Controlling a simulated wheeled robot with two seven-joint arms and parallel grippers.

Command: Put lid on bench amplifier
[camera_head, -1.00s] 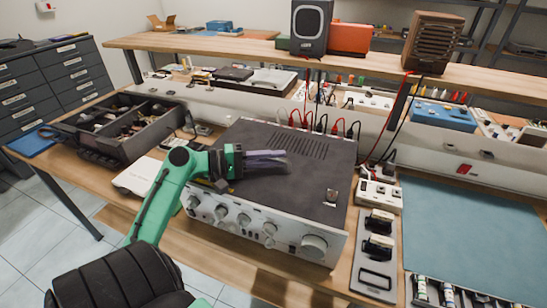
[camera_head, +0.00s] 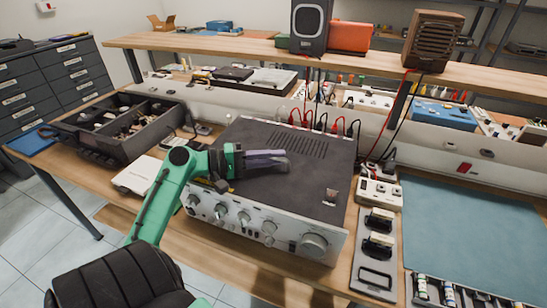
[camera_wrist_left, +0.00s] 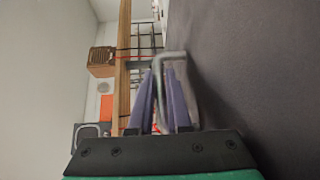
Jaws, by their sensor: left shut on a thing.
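The bench amplifier (camera_head: 250,220) stands on the wooden bench, its silver front with knobs facing me. The dark grey lid (camera_head: 310,178), with a vented patch at the back, lies over its top. I cannot tell whether it is fully seated. My left gripper (camera_head: 285,160) reaches in from the left, low over the lid. In the left wrist view, its purple fingers (camera_wrist_left: 164,98) are shut on a grey handle (camera_wrist_left: 192,95) beside the lid's dark surface (camera_wrist_left: 255,75). The fingers hide part of the handle. My right gripper is not in view.
A dark parts tray (camera_head: 125,130) stands left of the amplifier, with a white box (camera_head: 136,176) nearer. Red and black leads (camera_head: 320,122) rise behind the amplifier. A power strip (camera_head: 378,193), a grey rack (camera_head: 374,262) and a teal mat (camera_head: 475,235) are to the right.

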